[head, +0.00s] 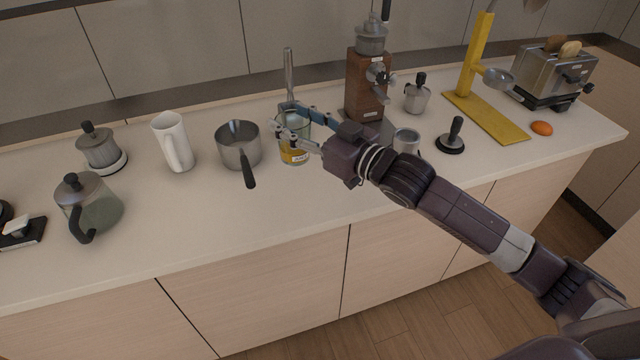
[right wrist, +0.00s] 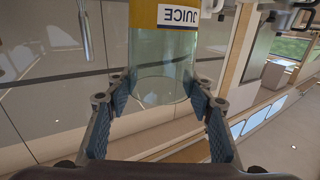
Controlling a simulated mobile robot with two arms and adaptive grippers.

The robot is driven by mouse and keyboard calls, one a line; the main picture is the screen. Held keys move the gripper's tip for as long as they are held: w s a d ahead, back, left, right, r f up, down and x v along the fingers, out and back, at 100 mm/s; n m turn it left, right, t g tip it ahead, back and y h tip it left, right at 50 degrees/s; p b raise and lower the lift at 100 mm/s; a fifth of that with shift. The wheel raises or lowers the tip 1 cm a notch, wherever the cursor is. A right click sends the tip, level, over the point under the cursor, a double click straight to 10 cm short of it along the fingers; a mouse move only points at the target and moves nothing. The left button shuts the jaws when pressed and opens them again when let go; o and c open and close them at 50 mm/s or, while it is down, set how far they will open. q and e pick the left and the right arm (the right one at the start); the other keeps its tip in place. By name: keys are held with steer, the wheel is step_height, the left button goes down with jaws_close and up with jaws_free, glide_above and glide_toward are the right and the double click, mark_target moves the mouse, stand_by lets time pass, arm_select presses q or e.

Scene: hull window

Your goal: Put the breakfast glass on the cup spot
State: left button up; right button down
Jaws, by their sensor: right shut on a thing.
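The breakfast glass (head: 294,155) is clear, with an orange band and a "JUICE" label on its lower part. It is near the counter's middle, right of a steel saucepan (head: 238,150). My right gripper (head: 286,119) is shut on the glass around its upper part. In the right wrist view, the glass (right wrist: 163,68) sits between the two blue-padded fingers of the right gripper (right wrist: 156,98). In the head view it looks upright; I cannot tell whether its base touches the counter. I cannot make out a marked cup spot. My left gripper is out of view.
A wooden grinder (head: 366,85) and metal cup (head: 406,141) stand right of the glass. The saucepan's black handle points forward. The counter's front strip (head: 225,225) is clear.

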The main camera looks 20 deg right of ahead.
steer(key=w+d+r+m+t+h, duration=0.1)
steer(key=w+d+r+h, duration=0.1)
steer(key=w+d+r, duration=0.4)
steer(key=f, duration=0.6)
steer(key=s+f, duration=0.1)
steer(key=f, duration=0.6)
steer(key=d+f+p, duration=0.1)
steer(key=f, duration=0.6)
steer(key=shift+s+f, duration=0.1)
steer(key=shift+s, duration=0.05)
steer(key=shift+f, duration=0.15)
steer(key=c, duration=0.9)
jaws_free()
steer(key=shift+c, duration=0.2)
